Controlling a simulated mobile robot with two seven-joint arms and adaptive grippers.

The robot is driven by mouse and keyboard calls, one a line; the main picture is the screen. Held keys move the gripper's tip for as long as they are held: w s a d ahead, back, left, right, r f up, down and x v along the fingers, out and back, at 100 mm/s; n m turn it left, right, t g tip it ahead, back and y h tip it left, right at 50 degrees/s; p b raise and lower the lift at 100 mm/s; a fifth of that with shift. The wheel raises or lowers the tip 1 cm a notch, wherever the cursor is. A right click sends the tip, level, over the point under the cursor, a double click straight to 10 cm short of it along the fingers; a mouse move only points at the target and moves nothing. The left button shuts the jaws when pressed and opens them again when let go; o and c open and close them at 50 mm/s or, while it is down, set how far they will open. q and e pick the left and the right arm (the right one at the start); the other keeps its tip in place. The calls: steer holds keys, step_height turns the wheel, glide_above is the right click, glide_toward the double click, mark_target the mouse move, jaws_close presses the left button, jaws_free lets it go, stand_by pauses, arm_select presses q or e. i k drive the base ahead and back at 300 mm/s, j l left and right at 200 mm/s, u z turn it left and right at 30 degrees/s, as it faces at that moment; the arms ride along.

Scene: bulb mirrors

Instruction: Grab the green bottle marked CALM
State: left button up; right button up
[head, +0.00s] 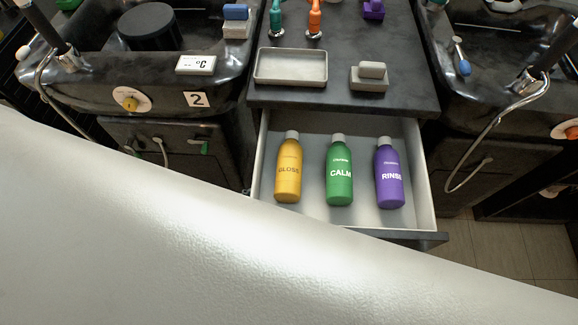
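The green bottle marked CALM (340,180) lies in the open drawer (424,200), in the middle between two other bottles. Its grey cap points to the back of the drawer and its label faces up. A yellow bottle marked GLOSS (289,170) lies to its left and a purple bottle marked RINSE (389,180) to its right. The three bottles are apart from one another. Neither of my grippers shows in the head view.
A large pale surface (200,240) fills the lower left and hides the drawer's front left part. A counter (340,60) above the drawer holds a grey tray (290,81) and a soap-like block on a dish (369,85). Dark basins with hoses stand on both sides.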

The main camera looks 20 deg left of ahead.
mark_target(338, 190)
steer(key=k, duration=0.4)
steer(key=l+u, duration=0.5)
steer(key=l, duration=0.75)
steer(key=i+u, duration=0.5)
steer(key=k, duration=0.05)
